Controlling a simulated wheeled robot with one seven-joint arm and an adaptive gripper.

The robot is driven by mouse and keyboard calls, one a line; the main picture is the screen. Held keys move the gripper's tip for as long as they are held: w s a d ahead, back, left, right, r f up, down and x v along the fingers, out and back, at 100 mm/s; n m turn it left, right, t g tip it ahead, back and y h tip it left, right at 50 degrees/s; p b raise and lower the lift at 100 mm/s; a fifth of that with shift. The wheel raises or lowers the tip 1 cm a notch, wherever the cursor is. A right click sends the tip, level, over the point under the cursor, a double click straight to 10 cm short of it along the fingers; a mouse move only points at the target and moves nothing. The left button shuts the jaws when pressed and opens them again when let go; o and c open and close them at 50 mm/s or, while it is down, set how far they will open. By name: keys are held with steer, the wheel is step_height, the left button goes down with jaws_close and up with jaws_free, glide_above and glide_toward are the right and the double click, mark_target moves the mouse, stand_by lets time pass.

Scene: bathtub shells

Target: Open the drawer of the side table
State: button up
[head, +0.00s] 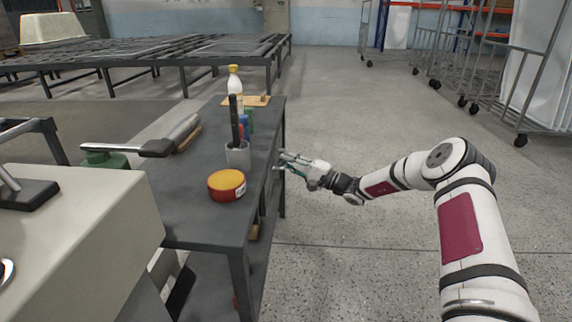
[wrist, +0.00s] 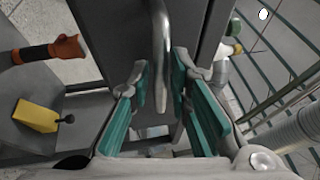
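The side table (head: 205,208) is a long dark grey metal table left of centre in the head view. My gripper (head: 283,162) is at its right side, just below the top. In the wrist view the drawer front (wrist: 108,32) is a dark grey panel with a curved silver handle (wrist: 160,45). My gripper (wrist: 162,75) has its teal-padded fingers on either side of the handle, with small gaps showing, so it looks open around it. The drawer front is hidden in the head view. I see no clear gap that shows the drawer pulled out.
On the table top stand a yellow-red tin (head: 227,185), a grey cup (head: 237,156) with tools and a white bottle (head: 234,80). A yellow object (wrist: 38,115) lies at left in the wrist view. The floor (head: 350,225) right of the table is clear; wheeled racks (head: 490,60) stand further back.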

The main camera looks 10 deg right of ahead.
steer(key=shift+w+a+r, duration=0.1)
steer(key=shift+w+a, duration=0.2)
steer(key=shift+a, duration=0.05)
jaws_close()
steer(key=shift+d, duration=0.1)
steer(key=s+d+b, duration=0.1)
steer(key=s+d, duration=0.2)
steer(key=d, duration=0.7)
steer(key=s+d+b, duration=0.1)
steer(key=s+d, duration=0.2)
steer(key=d, duration=0.7)
steer(key=shift+s, duration=0.3)
jaws_free()
